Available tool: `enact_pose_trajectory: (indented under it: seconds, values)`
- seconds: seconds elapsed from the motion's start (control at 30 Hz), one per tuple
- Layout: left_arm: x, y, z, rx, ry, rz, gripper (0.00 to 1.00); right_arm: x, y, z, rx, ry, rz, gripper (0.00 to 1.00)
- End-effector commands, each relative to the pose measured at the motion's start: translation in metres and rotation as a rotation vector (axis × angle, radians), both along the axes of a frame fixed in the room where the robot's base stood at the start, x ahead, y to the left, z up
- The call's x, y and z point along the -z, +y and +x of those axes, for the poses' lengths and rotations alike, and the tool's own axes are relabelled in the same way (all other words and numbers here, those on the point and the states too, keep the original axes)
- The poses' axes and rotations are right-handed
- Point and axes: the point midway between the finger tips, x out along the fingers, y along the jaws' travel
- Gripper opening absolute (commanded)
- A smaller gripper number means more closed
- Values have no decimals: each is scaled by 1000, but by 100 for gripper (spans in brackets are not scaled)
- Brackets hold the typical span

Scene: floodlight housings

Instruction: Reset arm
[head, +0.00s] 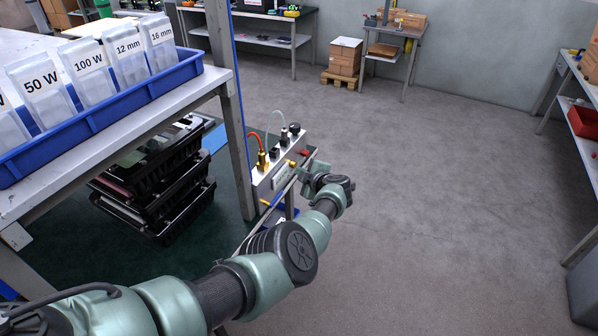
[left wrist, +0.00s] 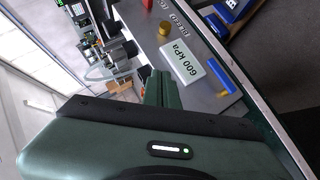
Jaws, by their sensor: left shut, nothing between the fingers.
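My left arm reaches in from the lower left in the head view. Its green gripper (head: 313,172) is beside a grey fittings panel (head: 262,184) at the end of the workbench. In the left wrist view the gripper fingers (left wrist: 160,86) are shut with nothing between them, in front of the panel. The panel carries a 600 kPa label (left wrist: 187,66), a yellow knob (left wrist: 166,29) and a blue lever (left wrist: 226,88). Whether the fingers touch the panel, I cannot tell. My right gripper is not in view.
A blue tray (head: 118,112) of labelled clear bins stands on the workbench (head: 214,78). Black crates (head: 160,190) are stacked beneath. Cardboard boxes (head: 345,57) stand on a pallet at the back. A shelf with a red bin (head: 583,122) is on the right. The middle floor is clear.

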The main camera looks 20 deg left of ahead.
Motion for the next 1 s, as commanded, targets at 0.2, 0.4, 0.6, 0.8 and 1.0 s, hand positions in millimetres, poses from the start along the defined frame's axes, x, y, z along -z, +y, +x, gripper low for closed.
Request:
enact_pose_trajectory:
  seconds: [0.2, 0.4, 0.6, 0.8, 1.0]
  values:
    - [0, 0, 0, 1, 0, -1, 0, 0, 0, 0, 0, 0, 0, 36]
    - [12, 3, -4, 21, 9, 24, 0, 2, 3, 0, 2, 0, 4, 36]
    - [108, 15, -46, 265, 102, 238, 0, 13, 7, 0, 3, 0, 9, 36]
    - [231, -9, -128, 655, 290, 406, 0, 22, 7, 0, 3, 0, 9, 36]
    - [336, -38, -236, 985, 502, 456, 0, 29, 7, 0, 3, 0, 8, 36]
